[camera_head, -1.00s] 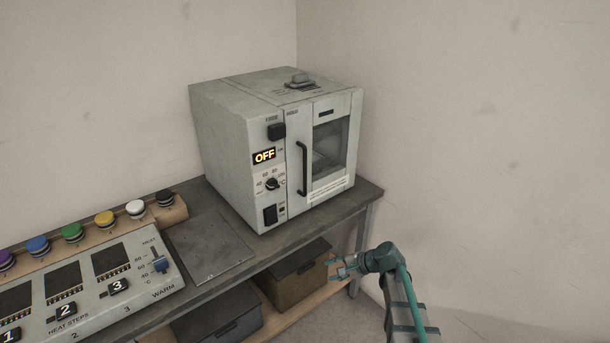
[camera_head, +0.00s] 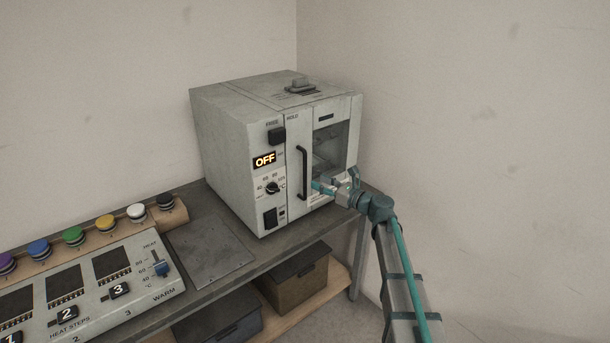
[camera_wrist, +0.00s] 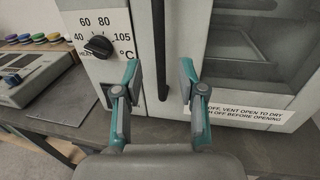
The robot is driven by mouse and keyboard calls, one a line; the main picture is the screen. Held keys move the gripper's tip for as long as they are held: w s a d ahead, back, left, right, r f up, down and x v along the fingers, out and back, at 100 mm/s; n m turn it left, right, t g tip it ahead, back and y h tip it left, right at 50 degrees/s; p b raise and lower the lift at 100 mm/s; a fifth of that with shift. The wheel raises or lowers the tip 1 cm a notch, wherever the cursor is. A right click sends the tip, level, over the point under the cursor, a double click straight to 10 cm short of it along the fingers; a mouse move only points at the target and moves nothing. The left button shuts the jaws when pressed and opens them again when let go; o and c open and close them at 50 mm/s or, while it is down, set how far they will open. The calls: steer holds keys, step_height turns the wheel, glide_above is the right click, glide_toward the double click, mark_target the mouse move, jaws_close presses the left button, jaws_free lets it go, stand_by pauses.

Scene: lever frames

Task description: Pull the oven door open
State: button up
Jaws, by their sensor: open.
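The oven (camera_head: 225,150) is a pale grey box on the bench, with its door (camera_head: 334,110) closed and a window in it. The black vertical handle (camera_head: 302,173) runs along the door's left side. My gripper (camera_head: 318,187) is in front of the door, just right of the handle's lower part in the head view. In the wrist view my gripper (camera_wrist: 158,85) is open, and the handle (camera_wrist: 159,50) shows beyond and between its two fingers. I see no contact with the handle. The display (camera_head: 264,160) reads OFF.
A control panel (camera_head: 140,285) with a slider and a row of coloured buttons lies at the bench's left. A flat plate (camera_head: 210,250) lies before the oven. Bins (camera_head: 295,280) stand on the shelf below. The wall is close at right.

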steer(key=p+x, duration=0.2)
steer(key=x, duration=0.5)
steer(key=shift+w+a, duration=0.15)
steer(key=shift+a, duration=0.1)
jaws_close()
